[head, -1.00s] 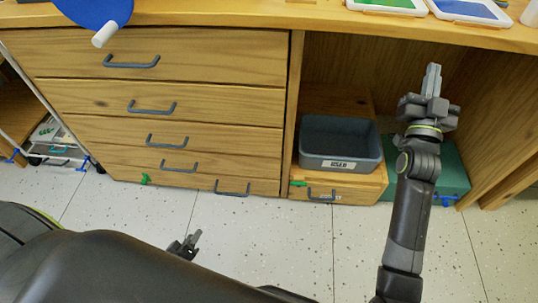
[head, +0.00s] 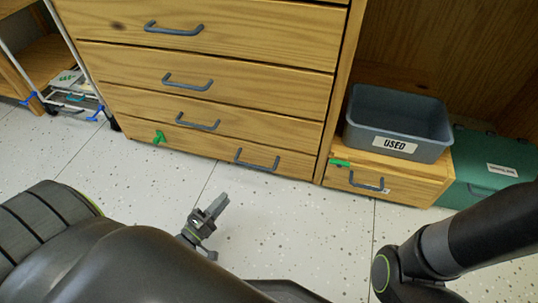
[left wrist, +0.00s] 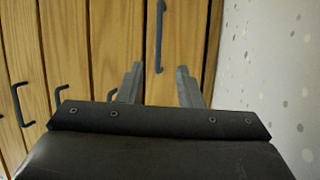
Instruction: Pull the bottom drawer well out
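The bottom drawer (head: 215,150) is the lowest wooden front of the cabinet. It looks shut, flush with the fronts above. Its dark bar handle (head: 257,161) sits right of its middle, and a green clip (head: 159,137) is near its left end. My left gripper (head: 215,205) is over the floor in front of the drawer, below and left of the handle in the head view. In the left wrist view its fingers (left wrist: 160,85) are apart and empty, with the drawer handle (left wrist: 158,35) beyond the gap between them, not touching. My right gripper is out of view; only its arm shows.
Several shut drawers with bar handles (head: 187,82) are above. To the right, a grey bin marked USED (head: 400,120) stands on a small wooden drawer unit (head: 385,180), beside a green box (head: 485,170). A white cart (head: 75,95) is at left. The speckled floor (head: 300,225) in front is clear.

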